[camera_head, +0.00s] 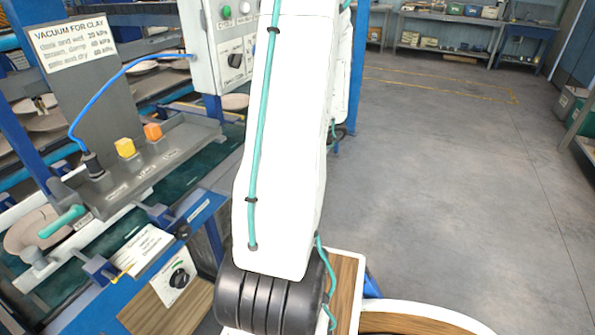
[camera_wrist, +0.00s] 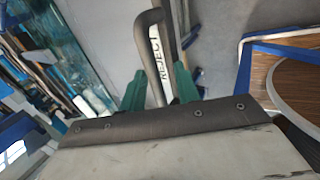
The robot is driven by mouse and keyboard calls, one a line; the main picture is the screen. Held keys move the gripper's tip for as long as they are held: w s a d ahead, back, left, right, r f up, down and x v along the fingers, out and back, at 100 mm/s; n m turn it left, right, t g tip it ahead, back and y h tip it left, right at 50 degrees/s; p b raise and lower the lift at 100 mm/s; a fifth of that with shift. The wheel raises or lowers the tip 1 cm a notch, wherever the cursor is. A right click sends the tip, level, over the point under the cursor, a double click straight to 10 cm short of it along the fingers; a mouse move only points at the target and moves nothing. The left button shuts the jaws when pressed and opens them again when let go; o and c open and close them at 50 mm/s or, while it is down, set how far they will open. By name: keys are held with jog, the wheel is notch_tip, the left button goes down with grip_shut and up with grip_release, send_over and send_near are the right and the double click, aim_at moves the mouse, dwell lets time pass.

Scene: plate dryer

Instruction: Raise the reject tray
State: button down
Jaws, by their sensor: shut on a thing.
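My gripper (camera_wrist: 160,88) shows in the wrist view, with its two green fingers on either side of a grey bar handle. It is shut on this handle (camera_wrist: 152,24), which carries a white label reading REJECT (camera_wrist: 157,55). The handle stands out beyond the fingertips and bends over at its upper end. I cannot make out the body of the reject tray in either view. In the head view my white arm hides the gripper and the handle.
At left in the head view stand a grey holder (camera_head: 170,143) with yellow and orange blocks, a control box (camera_head: 229,50), a sign (camera_head: 80,45) and a knob panel (camera_head: 175,283). A blue hose (camera_head: 110,83) arches there. The floor (camera_head: 440,170) at right is clear.

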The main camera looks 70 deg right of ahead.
jog(key=shift+w+d+r, duration=0.15)
jog(key=shift+w+r, duration=0.05)
jog(key=shift+w, duration=0.2)
jog(key=c, duration=1.5)
grip_release()
jog(key=shift+w, duration=0.1)
jog(key=shift+f, duration=0.1)
jog(key=v, duration=0.8)
jog(key=shift+f, duration=0.1)
